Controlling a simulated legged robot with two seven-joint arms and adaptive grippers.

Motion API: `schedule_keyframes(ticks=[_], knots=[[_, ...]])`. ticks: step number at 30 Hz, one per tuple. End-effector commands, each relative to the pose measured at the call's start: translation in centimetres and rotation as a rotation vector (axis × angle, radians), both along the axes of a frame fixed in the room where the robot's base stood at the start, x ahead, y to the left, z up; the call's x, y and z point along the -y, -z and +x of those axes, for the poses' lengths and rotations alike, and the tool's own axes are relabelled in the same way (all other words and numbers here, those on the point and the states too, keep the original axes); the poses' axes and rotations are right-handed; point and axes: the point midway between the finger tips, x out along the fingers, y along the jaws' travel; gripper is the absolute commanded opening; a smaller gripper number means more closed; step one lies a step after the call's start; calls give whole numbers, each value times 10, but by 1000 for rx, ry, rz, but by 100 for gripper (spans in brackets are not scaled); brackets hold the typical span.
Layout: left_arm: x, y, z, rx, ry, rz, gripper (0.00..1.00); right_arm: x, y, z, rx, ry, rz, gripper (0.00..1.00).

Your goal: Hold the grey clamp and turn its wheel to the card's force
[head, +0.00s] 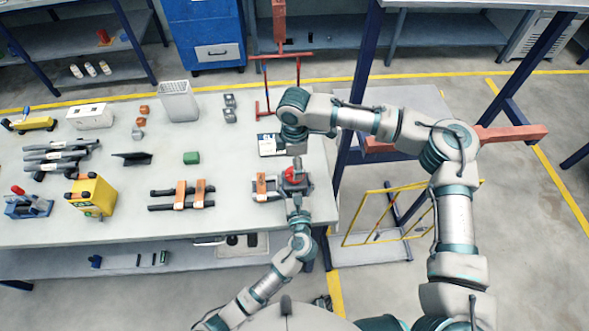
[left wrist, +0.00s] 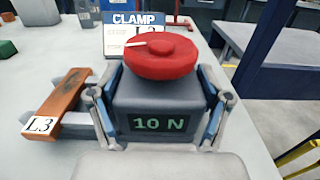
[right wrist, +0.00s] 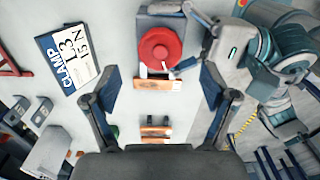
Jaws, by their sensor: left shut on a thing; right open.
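The grey clamp (left wrist: 150,98) has a red wheel (left wrist: 160,58) with a white pointer mark on top, and its display (left wrist: 160,124) reads 10 N. My left gripper (head: 297,204) is shut on the clamp body, one finger on each side. The card (right wrist: 68,58) reads CLAMP, L3, 15 N and stands behind the clamp. My right gripper (right wrist: 158,82) is open and empty above the clamp, and the red wheel (right wrist: 160,48) shows beyond its fingertips.
Dark bars with two orange blocks (head: 181,194) lie left of the clamp. A green block (head: 191,158), a yellow box (head: 92,195) and a grey perforated bin (head: 178,100) stand further left. A red stand (head: 263,108) is at the back. The table's right edge is close to the clamp.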

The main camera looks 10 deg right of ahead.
Motion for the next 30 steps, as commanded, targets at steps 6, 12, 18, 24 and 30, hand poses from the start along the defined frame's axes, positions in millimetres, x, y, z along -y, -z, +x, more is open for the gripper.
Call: schedule_keyframes(ticks=[6,12,18,24,30], knots=[[0,0,0,0,0,1,12,0,35,0,1,0,0,85],[0,0,0,0,0,1,12,0,47,0,2,0,1,85],[0,0,0,-1,0,1,12,0,48,0,3,-1,1,85],[0,0,0,-1,0,1,12,0,48,0,3,-1,1,42],[0,0,0,-1,0,1,12,0,48,1,3,0,1,25]])
